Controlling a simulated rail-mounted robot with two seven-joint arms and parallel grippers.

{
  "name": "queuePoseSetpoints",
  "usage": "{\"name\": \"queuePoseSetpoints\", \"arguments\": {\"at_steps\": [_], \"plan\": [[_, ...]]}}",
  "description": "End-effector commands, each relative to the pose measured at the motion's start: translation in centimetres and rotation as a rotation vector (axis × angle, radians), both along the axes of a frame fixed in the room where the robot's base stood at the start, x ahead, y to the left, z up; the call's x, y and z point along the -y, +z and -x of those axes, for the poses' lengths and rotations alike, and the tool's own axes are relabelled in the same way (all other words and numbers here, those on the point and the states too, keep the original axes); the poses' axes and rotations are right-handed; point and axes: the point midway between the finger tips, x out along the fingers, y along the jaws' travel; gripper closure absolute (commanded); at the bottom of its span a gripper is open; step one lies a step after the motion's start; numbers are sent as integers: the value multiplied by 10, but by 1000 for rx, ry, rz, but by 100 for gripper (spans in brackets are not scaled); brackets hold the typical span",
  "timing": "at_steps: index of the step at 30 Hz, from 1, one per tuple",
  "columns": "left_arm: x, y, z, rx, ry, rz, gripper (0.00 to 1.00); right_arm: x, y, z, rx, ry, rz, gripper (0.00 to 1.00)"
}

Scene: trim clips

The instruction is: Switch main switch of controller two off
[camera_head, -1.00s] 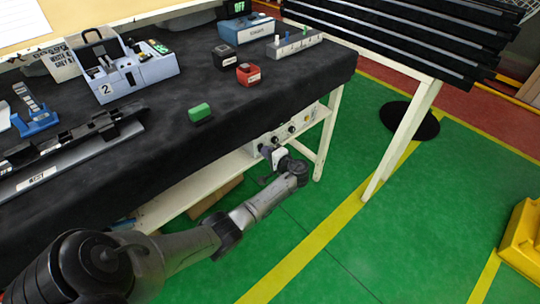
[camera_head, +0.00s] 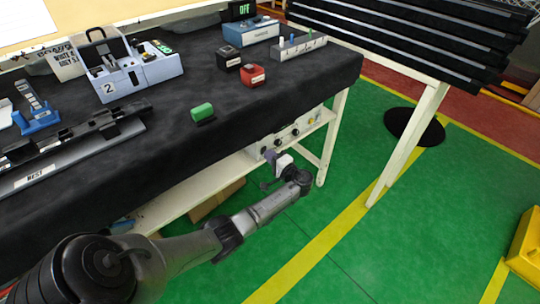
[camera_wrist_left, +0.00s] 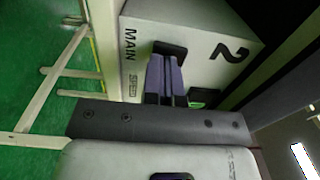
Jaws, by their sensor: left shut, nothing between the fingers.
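Controller two (camera_wrist_left: 205,50) is a pale box marked "2", "MAIN" and "SPEED", filling the upper middle of the left wrist view. A black main switch (camera_wrist_left: 170,48) sits beside the word "MAIN". My left gripper (camera_wrist_left: 164,62) is shut and empty, its purple fingers right at this switch. They partly cover the panel, and I cannot tell whether they touch it. A green-lit part (camera_wrist_left: 205,97) shows beside the fingers. In the head view, pale control boxes with knobs (camera_head: 294,133) stand on the shelf under the table, and my left gripper (camera_head: 270,157) is at their left end.
The black-covered table (camera_head: 150,160) overhangs the shelf (camera_head: 190,195). A display (camera_head: 243,11) reads "OFF". A white leg (camera_head: 410,140) stands to the right; green floor in front is free.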

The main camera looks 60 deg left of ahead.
Motion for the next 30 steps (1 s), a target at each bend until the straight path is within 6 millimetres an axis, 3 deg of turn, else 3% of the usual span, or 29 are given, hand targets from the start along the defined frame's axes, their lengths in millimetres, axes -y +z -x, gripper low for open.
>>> {"name": "queuePoseSetpoints", "arguments": {"at_steps": [12, 18, 30], "plan": [[80, -10, -12, 0, 0, 4, 100, -3, 19, 0, -1, -8, -12, 57], [110, -15, -17, 0, 0, 3, 100, -3, 23, 0, 0, -5, -9, 57], [130, -19, -20, 1, 2, 2, 100, 1, 25, 0, -1, 2, 3, 57]]}}
